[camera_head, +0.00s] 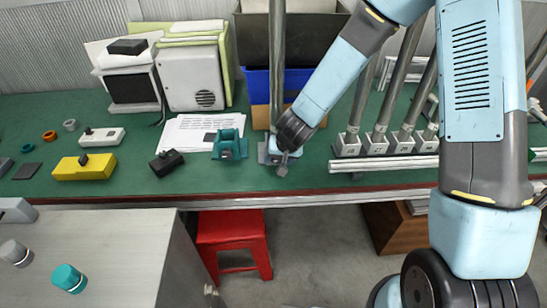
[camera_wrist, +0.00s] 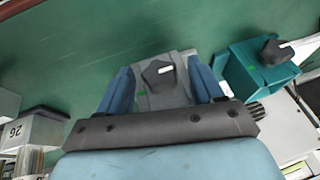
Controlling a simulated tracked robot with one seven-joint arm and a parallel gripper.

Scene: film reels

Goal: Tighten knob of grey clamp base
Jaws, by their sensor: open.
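The grey clamp base (camera_head: 263,151) sits near the table's front edge in the head view, with a metal pole rising above it; my gripper (camera_head: 283,154) partly hides it. In the wrist view the grey clamp base (camera_wrist: 178,95) lies between my fingers. Its dark knob (camera_wrist: 158,73) has a white mark and points up toward the camera. My gripper (camera_wrist: 160,72) is open, with one blue finger on each side of the knob and visible gaps between. I cannot tell how deep the fingertips reach around it.
A teal clamp base (camera_head: 229,148) with a dark knob stands close by, just right of the gripper in the wrist view (camera_wrist: 258,68). Several poles on numbered feet (camera_head: 378,141) stand to the right. A black block (camera_head: 166,162) and yellow box (camera_head: 84,166) lie left.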

